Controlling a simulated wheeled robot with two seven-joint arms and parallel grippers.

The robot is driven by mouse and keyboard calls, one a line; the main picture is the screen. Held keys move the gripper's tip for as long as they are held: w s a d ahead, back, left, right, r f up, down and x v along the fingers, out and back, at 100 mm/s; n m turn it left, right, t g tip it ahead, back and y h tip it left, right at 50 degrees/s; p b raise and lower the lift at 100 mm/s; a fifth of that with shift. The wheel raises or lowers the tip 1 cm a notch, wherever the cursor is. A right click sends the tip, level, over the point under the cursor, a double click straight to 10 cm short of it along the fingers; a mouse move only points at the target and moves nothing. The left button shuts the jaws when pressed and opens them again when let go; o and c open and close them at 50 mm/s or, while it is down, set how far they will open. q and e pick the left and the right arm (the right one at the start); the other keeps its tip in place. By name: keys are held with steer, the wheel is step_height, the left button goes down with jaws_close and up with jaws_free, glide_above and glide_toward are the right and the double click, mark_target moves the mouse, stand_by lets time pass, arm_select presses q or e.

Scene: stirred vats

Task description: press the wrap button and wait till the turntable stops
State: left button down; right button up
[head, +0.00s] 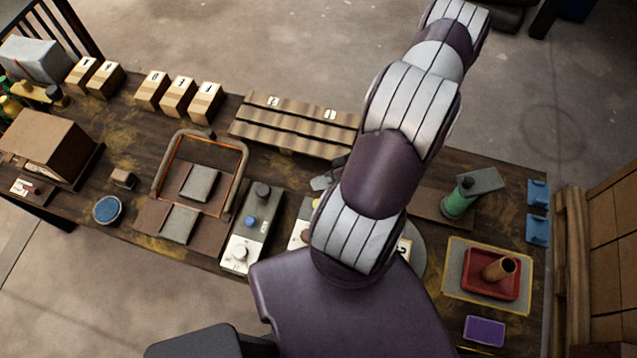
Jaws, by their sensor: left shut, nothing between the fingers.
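My left arm crosses the middle of the view. Only a small grey tip of my left gripper (323,183) shows beside the arm, above the bench; it is shut and empty. A round grey turntable (417,250) is mostly hidden behind the arm, with only its right edge showing. A pale control box (299,236) just left of the arm is partly covered, so I cannot tell whether it bears the wrap button. My right gripper is not in view.
A green cylinder (457,204) with a grey arm stands right of my arm. A wire-handled frame (244,160), ribbed rack (297,126) and numbered cartons (178,97) lie left.

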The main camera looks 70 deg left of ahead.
arm_select(q)
step_height(320, 180, down, 7)
steer(key=b, duration=0.7)
steer(key=shift+r, duration=0.15)
steer(key=shift+f+b, duration=0.35)
steer(key=shift+f, duration=0.5)
stand_by(0.7)
steer(key=shift+f, duration=0.4)
steer(key=shift+f+b, duration=0.35)
steer(key=shift+f, duration=0.25)
stand_by(0.6)
steer(key=shift+r+p, duration=1.05)
steer(key=shift+p, duration=0.1)
